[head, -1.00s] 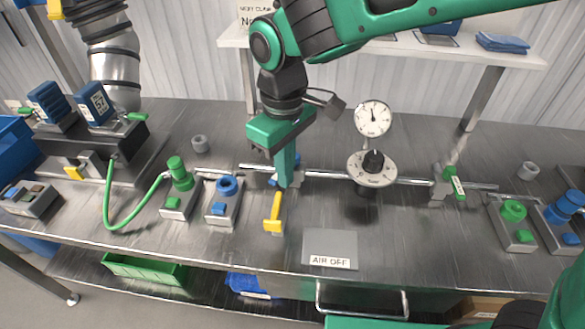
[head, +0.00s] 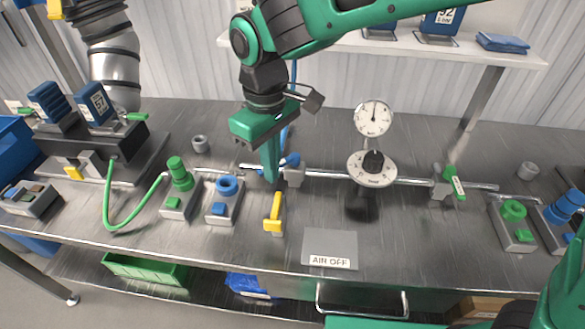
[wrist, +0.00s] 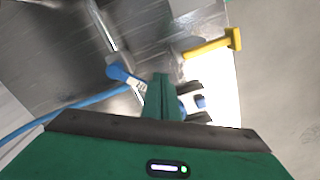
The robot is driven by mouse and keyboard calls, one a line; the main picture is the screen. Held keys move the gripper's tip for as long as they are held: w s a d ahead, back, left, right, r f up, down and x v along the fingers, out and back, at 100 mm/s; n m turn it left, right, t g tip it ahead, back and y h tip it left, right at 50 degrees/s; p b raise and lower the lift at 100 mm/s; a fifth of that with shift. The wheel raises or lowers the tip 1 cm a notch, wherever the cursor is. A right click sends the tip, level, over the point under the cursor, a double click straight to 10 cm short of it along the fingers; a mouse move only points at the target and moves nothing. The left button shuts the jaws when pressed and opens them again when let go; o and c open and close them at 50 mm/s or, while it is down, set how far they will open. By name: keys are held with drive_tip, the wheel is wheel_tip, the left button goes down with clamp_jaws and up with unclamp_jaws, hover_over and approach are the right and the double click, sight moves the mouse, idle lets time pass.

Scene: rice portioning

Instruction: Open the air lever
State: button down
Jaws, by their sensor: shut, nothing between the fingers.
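A blue lever (head: 291,160) with a grey valve body sits on the pipe near the middle of the bench. In the wrist view its blue handle (wrist: 122,76) carries a white label. My gripper (head: 270,178) points down just left of this lever in the head view, with its fingers shut and empty. Its fingers (wrist: 161,88) also show in the wrist view, close beside the blue handle; I cannot tell whether they touch it. A grey plate reading "AIR OFF" (head: 330,245) lies at the front of the bench. My gripper hides part of the valve.
A yellow lever (head: 274,211) stands in front of my gripper. A round gauge (head: 373,119) and a dial (head: 371,169) rise to the right. A green lever (head: 452,178) is farther right on the pipe. Blue and green fittings stand at left. A blue hose (wrist: 85,105) runs close by.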

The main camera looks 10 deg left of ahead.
drive_tip(key=shift+w+a, duration=0.3)
drive_tip(key=shift+a, duration=0.2)
drive_tip(key=shift+w+a, duration=0.1)
drive_tip(key=shift+w, duration=0.05)
drive_tip(key=shift+w+a, duration=0.6)
drive_tip(key=shift+w, duration=0.15)
wheel_tip(320, 180, up, 7)
drive_tip(key=shift+a, duration=0.25)
idle(0.5)
idle(0.4)
